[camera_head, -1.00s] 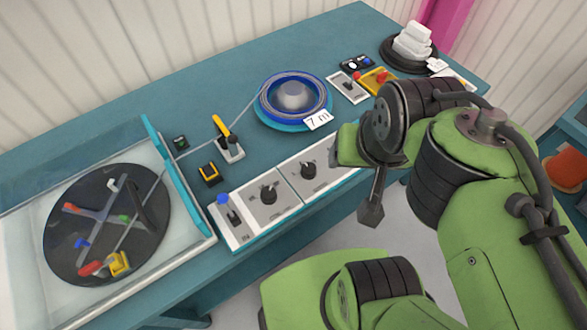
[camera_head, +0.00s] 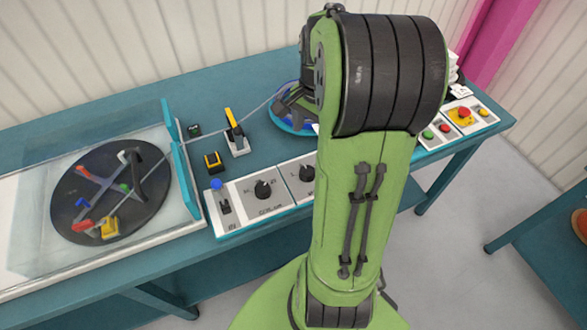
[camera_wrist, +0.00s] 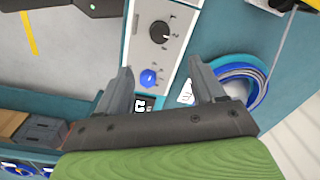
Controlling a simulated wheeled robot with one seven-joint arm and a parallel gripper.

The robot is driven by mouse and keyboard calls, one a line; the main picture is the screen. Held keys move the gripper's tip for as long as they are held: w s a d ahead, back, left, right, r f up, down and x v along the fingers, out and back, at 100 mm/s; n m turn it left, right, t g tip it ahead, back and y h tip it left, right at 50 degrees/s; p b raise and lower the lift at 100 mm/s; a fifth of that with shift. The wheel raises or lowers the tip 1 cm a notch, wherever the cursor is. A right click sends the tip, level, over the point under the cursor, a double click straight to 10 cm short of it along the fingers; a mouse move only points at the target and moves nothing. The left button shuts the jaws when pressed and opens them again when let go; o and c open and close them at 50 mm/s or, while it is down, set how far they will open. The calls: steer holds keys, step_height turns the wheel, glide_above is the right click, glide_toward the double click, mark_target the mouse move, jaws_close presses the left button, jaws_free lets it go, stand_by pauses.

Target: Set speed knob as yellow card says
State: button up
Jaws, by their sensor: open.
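A black knob (camera_wrist: 159,32) with printed numbers around it sits on a white panel (camera_wrist: 183,16) in the wrist view. A blue knob (camera_wrist: 148,78) with a scale is lower on that panel. In the head view two black knobs, one left (camera_head: 263,189) and one right (camera_head: 307,172), sit on the front panel. I cannot read which is the speed knob. No yellow card is clearly visible. My gripper (camera_wrist: 163,82) is open and empty, its fingers either side of the blue knob in the picture, with no visible contact. My arm hides it in the head view.
A glass-covered turntable (camera_head: 70,190) stands left. A yellow-handled lever (camera_head: 233,128) and a yellow-black block (camera_head: 213,161) stand behind the panel. A blue reel (camera_wrist: 245,80) is beside the gripper. A button box (camera_head: 463,116) is at the right. My arm blocks the middle of the head view.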

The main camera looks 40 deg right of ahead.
mark_target(307, 171)
steer(key=f+b, duration=0.1)
steer(key=f, duration=0.4)
steer(key=f+b, duration=0.2)
steer(key=f, duration=0.3)
steer(key=f+b, duration=0.2)
steer(key=f, duration=0.3)
steer(key=shift+w+f, duration=0.25)
steer(key=shift+a, duration=0.1)
steer(key=c, duration=1)
steer(key=shift+r, duration=0.1)
steer(key=shift+c, duration=0.2)
steer(key=n+p, duration=0.1)
steer(key=n, duration=1)
steer(key=shift+n, duration=0.4)
